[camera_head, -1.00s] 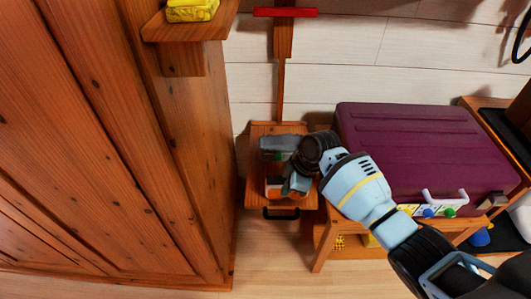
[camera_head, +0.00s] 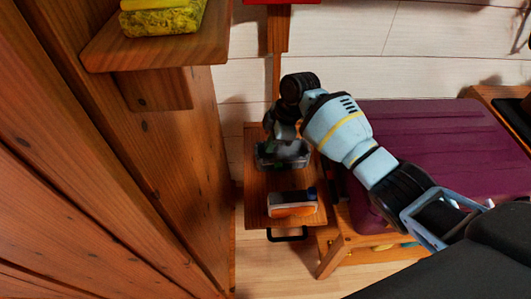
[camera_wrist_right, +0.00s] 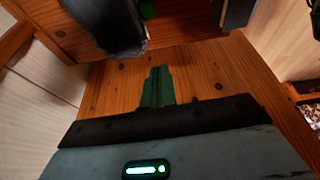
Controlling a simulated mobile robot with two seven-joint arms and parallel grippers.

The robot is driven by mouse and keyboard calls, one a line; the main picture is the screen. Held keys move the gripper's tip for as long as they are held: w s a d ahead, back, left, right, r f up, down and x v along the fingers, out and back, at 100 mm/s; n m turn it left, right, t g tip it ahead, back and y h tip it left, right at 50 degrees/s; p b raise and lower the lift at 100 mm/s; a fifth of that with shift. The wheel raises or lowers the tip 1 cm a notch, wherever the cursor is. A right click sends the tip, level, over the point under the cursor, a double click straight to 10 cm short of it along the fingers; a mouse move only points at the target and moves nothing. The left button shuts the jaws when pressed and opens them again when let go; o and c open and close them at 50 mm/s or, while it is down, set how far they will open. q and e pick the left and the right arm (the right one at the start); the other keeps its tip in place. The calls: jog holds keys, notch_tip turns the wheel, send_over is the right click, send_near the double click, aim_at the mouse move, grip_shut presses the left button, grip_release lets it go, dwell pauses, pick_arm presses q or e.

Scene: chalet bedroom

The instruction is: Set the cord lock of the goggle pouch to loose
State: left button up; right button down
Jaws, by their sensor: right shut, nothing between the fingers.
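The goggle pouch is probably the grey thing (camera_head: 290,155) at the back of a small wooden stand. Its dark grey side (camera_wrist_right: 110,35) shows at the top of the right wrist view, cut by the edge. A small green part (camera_wrist_right: 147,9) beside it may be the cord lock; its setting cannot be made out. My right gripper (camera_head: 269,131) is at the pouch's back left, over the stand. Its fingers (camera_wrist_right: 157,76) are shut and empty, with bare wood between them and the pouch in the wrist view. My left gripper is not in view.
An orange and white box (camera_head: 292,207) with a dark end lies in front of the pouch. A tall wooden cabinet (camera_head: 90,150) and shelf (camera_head: 160,52) close off the left.

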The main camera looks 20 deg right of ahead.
aim_at(279, 167)
jog(key=b+x, duration=0.3)
jog(key=x, duration=0.7)
jog(key=shift+d+f, duration=0.1)
jog(key=d, duration=0.3)
jog(key=shift+s, duration=0.35)
jog(key=shift+s+d, duration=0.1)
jog(key=shift+d, duration=0.3)
